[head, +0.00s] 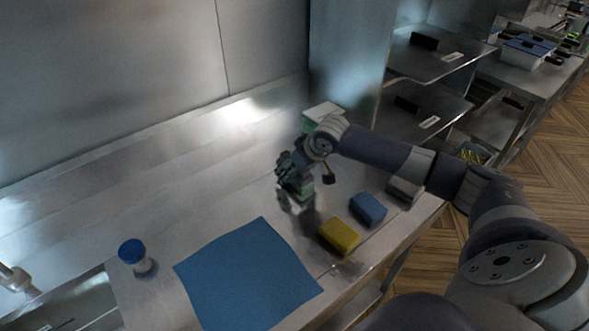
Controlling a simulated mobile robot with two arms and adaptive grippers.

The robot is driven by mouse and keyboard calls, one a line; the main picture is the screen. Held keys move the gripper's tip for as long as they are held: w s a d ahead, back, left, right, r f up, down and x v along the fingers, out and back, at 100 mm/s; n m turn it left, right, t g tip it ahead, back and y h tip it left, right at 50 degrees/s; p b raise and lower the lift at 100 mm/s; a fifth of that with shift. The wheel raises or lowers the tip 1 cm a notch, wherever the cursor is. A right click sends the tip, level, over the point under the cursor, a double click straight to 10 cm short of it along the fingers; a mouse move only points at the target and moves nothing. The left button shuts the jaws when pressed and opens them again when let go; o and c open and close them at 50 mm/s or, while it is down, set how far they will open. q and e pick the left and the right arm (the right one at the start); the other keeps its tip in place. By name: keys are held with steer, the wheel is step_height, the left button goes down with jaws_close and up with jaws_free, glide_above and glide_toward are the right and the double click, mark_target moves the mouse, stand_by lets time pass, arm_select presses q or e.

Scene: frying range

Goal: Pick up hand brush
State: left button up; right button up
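My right arm comes in from the right, and its gripper (290,190) points down over the metal counter. My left gripper is not in view.
On the counter (130,190) lie a blue cloth (248,275), a yellow sponge (339,236), a blue sponge (368,208) and a grey block (404,190). A white-and-green box (322,112) is behind my wrist.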

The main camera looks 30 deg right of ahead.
steer(key=c, duration=1.3)
